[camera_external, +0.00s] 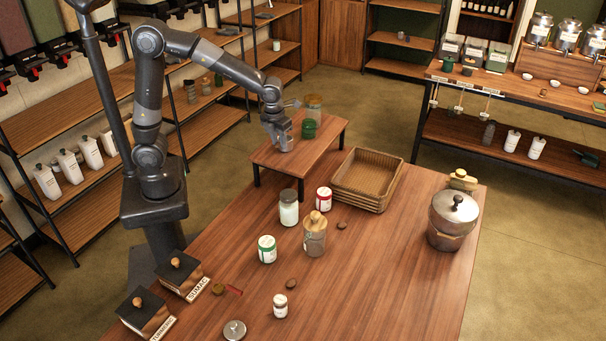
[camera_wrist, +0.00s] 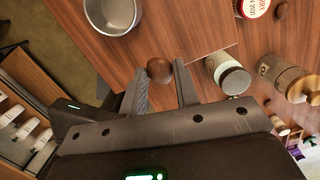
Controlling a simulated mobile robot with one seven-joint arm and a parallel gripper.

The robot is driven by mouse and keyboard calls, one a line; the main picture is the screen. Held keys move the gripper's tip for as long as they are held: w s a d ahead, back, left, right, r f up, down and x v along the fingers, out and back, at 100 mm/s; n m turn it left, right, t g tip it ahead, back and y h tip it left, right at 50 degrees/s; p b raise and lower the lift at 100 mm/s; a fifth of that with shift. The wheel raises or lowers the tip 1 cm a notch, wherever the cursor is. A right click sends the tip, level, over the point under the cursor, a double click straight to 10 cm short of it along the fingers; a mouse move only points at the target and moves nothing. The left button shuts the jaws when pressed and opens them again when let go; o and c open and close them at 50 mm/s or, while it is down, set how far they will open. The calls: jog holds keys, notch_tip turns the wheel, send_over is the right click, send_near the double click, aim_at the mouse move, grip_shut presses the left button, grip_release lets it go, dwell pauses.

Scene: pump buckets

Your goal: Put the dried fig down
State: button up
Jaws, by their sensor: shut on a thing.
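The dried fig (camera_wrist: 159,70) is a small round brown thing between the fingertips of my gripper (camera_wrist: 159,80) in the wrist view. My gripper is shut on it. In the external view my gripper (camera_external: 278,108) is over the small raised wooden stand (camera_external: 268,156), and I cannot make out the fig there. A metal cup (camera_external: 283,141) stands on the stand close to my gripper. It also shows at the top of the wrist view (camera_wrist: 112,14), apart from the fig. I cannot tell the fig's exact height above the wood.
A green cup (camera_external: 308,129) and a glass jar (camera_external: 314,104) stand farther back on the stand. A wicker basket (camera_external: 366,177), several jars and a lidded metal pot (camera_external: 453,220) stand on the main table. Small brown pieces (camera_external: 291,283) lie loose. The table's right front is bare.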

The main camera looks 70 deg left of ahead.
jog(key=s+d+r, duration=0.5)
jog(key=d, duration=0.1)
jog(key=w+d+f, duration=0.2)
jog(key=w, duration=0.6)
jog(key=w+d+f, duration=0.2)
jog(key=w, duration=0.7)
send_over(359, 177)
notch_tip(359, 177, down, 17)
jog(key=shift+s, duration=0.15)
jog(key=shift+f, duration=2)
jog(key=shift+f, duration=0.1)
jog(key=o, duration=1)
